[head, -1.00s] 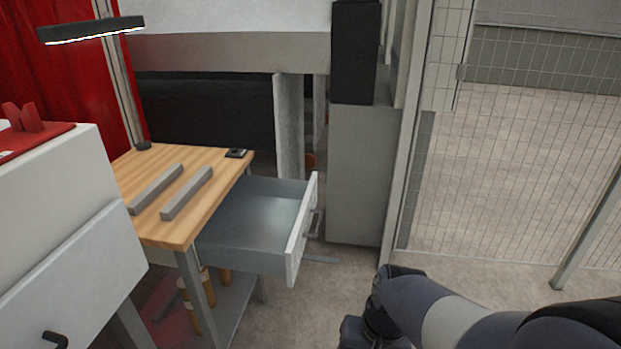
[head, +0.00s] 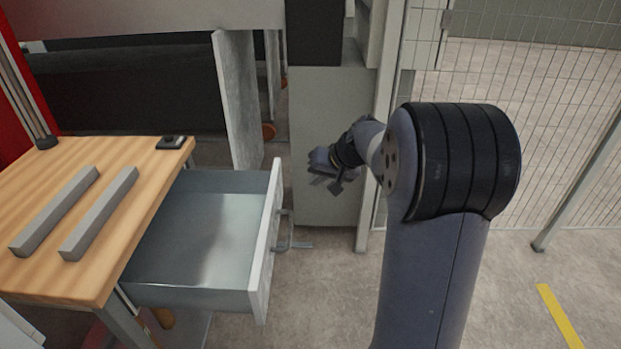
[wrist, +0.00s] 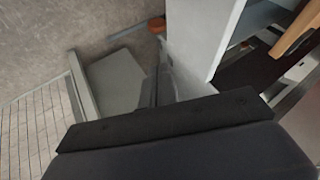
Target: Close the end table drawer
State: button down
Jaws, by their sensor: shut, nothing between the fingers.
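The end table (head: 110,220) has a wooden top and stands at the left in the head view. Its grey drawer (head: 205,230) is pulled far out to the right and is empty. The white drawer front (head: 264,245) carries a metal handle (head: 288,243) on its outer face. My gripper (head: 322,178) is shut and empty, to the right of the drawer front's far end and apart from it. In the wrist view, a white panel (wrist: 205,40) that looks like the drawer front rises beyond the dark gripper body; the fingertips are hard to make out.
Two grey bars (head: 98,215) and a small black device (head: 175,142) lie on the tabletop. A grey cabinet (head: 325,205) stands behind my gripper. A wire mesh fence (head: 530,110) is at the right. The floor (head: 325,300) right of the drawer is clear.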

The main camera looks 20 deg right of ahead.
jog(key=shift+w+a+f+b, duration=0.1)
jog(key=shift+w+a+f, duration=0.75)
jog(key=shift+a+f, duration=0.2)
jog(key=shift+w+a+f+b, duration=0.1)
jog(key=shift+w+a+f, duration=0.7)
jog(key=shift+a+f, duration=0.25)
jog(key=shift+w+a+f+b, duration=0.1)
jog(key=shift+w+a+f, duration=0.8)
jog(key=shift+a, duration=0.2)
jog(key=p, duration=0.7)
send_over(211, 206)
jog(key=d, duration=0.1)
jog(key=shift+s+d+r, duration=0.15)
jog(key=shift+s+d, duration=0.05)
jog(key=shift+s, duration=0.1)
jog(key=shift+w+a, duration=0.25)
jog(key=shift+a, duration=0.45)
jog(key=shift+f, duration=0.2)
